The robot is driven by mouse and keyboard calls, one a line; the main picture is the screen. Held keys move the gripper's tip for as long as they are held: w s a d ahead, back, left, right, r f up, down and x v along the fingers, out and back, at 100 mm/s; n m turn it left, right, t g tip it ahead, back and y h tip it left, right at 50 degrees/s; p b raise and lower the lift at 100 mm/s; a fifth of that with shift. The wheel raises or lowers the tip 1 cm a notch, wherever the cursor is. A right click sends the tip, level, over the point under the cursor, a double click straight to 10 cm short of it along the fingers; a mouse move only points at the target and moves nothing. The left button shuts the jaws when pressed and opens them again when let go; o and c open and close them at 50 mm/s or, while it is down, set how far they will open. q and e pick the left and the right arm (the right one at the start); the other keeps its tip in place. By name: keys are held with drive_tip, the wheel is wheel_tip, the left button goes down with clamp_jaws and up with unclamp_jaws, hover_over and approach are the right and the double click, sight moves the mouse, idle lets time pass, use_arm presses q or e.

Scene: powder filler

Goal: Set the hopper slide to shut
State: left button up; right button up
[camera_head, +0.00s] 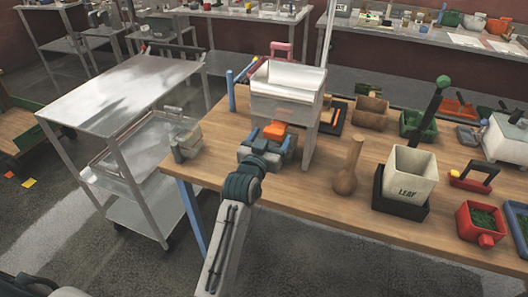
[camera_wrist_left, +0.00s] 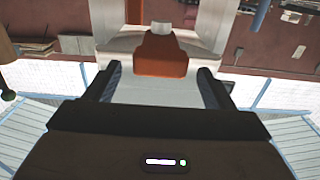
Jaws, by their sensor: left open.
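The white hopper (camera_head: 288,88) stands on legs near the left end of the wooden table. An orange slide tab (camera_head: 275,130) sticks out at its lower front; in the left wrist view the orange tab (camera_wrist_left: 161,58) is ahead, just beyond and between the fingertips. My left gripper (camera_head: 268,142) is in front of the hopper at the tab's height. Its two fingers (camera_wrist_left: 160,82) are apart with a gap between them, and I cannot tell whether they touch the tab. The slide's inner part is hidden inside the hopper. My right gripper is not seen.
A cream LEAF container (camera_head: 410,172) stands on a black base (camera_head: 401,197) to the right. A brown wooden flask-shaped object (camera_head: 347,172) stands between it and the hopper. A metal cart (camera_head: 125,95) stands left of the table.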

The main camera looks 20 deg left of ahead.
use_arm(q)
drive_tip(key=s+b, duration=0.1)
drive_tip(key=s, duration=0.5)
drive_tip(key=shift+s+b, duration=0.35)
drive_tip(key=shift+s, duration=0.05)
drive_tip(key=shift+a, duration=0.15)
